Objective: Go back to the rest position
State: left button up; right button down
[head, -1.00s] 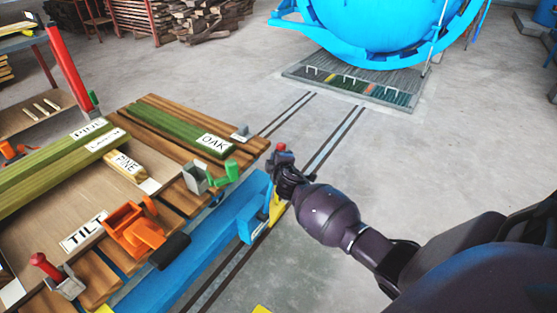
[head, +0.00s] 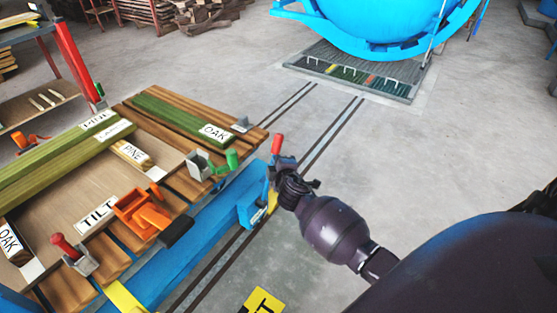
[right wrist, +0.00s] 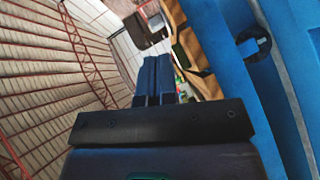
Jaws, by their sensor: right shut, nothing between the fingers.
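My right arm comes in from the lower right in the head view, and its gripper end (head: 287,172) is beside the blue trolley's right side. It is close to an upright red-topped blue lever (head: 277,145); I cannot tell whether they touch. In the right wrist view the two blue fingers (right wrist: 153,75) lie together, shut and empty, with blue metalwork (right wrist: 235,70) to their right. My left gripper is in neither view.
The blue trolley (head: 185,245) bears wooden slats, green OAK timber (head: 180,115), a PINE block (head: 132,153) and orange (head: 143,212) and green-handled (head: 232,159) clamps. Rails run to the blue autoclave (head: 380,20). Floor right of the rails (head: 440,150) is clear.

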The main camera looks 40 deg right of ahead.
dwell(0.5)
jog(key=s+a+r+m+y+p, duration=0.2)
jog(key=s+a+r+m+y, duration=0.25)
jog(key=s+a, duration=0.5)
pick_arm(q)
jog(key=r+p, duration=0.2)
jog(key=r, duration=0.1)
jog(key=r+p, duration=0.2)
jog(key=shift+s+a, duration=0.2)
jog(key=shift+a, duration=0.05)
pick_arm(e)
jog(key=s+a+f+m+g, duration=0.1)
jog(key=s+f+m, duration=0.1)
jog(key=s, duration=1)
jog(key=s+f+m+g+y, duration=0.1)
jog(key=s+f+m+g, duration=0.1)
jog(key=s, duration=1.1)
jog(key=shift+s+a+f+m, duration=0.3)
jog(key=shift+a+f+m, duration=0.1)
jog(key=shift+f+m, duration=0.1)
